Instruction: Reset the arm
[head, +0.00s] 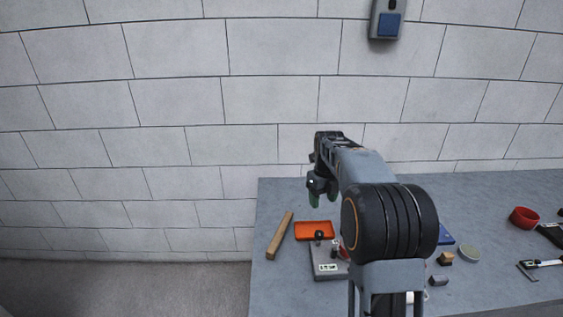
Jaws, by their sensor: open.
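My arm rises from the bottom of the head view and reaches forward over the grey table (283,191). My gripper (314,200) is at the end of the arm, pointing down above the table. Its greenish fingertips show, partly hidden by the wrist, and they are open. I see nothing held between them. The gripper is in front of and above an orange tray (314,223) in the picture. The forearm and the large dark joint hide part of the table's middle.
A wooden bar (279,236) and a grey box with a black knob (326,268) lie near the orange tray. A wall box (387,20) hangs above. The floor at left is clear.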

